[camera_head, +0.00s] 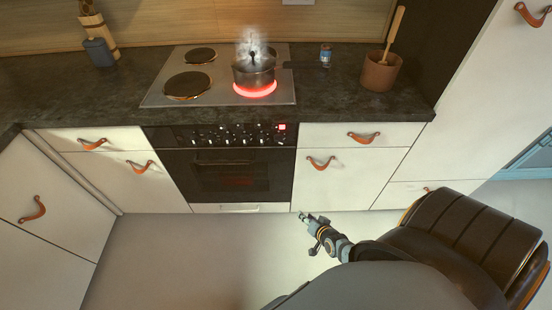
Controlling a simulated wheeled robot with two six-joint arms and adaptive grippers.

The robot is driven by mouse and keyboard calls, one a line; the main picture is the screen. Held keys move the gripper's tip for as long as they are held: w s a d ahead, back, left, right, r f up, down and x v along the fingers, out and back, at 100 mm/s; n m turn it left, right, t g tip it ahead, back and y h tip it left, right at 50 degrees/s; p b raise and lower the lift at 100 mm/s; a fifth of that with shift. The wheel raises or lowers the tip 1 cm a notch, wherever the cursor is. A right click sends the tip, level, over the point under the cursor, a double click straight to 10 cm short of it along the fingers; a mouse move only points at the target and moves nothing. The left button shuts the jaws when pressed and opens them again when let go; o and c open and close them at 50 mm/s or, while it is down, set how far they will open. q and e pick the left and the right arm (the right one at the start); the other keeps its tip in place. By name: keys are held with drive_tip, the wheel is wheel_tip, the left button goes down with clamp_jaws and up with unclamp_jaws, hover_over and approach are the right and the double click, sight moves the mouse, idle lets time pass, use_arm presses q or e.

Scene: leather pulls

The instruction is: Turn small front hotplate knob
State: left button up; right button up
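The hotplate knobs (237,135) sit in a row on the black front panel above the oven; a red light shows at the row's right end. Which knob is the small front one I cannot tell. The hob (219,92) is above, with a steaming pot (254,73) on a plate that glows red at the front right. My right gripper (305,217) is low in front of the oven's right lower corner, well below the knobs and touching nothing. Its fingers are too small to tell open from shut. My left gripper is not in view.
The oven door (229,174) has a handle (225,162) below the knobs. White drawers with orange leather pulls (321,162) flank it. A brown utensil pot (380,72) and a small jar (326,55) stand on the dark counter. The floor (200,255) before the oven is clear.

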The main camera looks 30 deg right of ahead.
drive_tip(key=w+d+r+m+t+h+b, duration=0.1)
drive_tip(key=w+r+m+t+b, duration=0.6)
drive_tip(key=w+b, duration=0.35)
drive_tip(key=m+t+h+b, duration=0.2)
drive_tip(key=m+t+b, duration=0.1)
drive_tip(key=m+b, duration=0.55)
approach(279, 143)
drive_tip(key=shift+m, duration=0.55)
drive_tip(key=p+x, duration=0.1)
drive_tip(key=x, duration=0.7)
drive_tip(key=shift+w+d+r, duration=0.1)
drive_tip(key=shift+w+r, duration=0.05)
drive_tip(key=shift+w, duration=0.1)
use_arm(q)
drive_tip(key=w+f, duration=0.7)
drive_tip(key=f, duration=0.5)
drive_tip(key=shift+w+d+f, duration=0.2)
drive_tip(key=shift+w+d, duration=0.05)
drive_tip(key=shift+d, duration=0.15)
use_arm(e)
clamp_jaws()
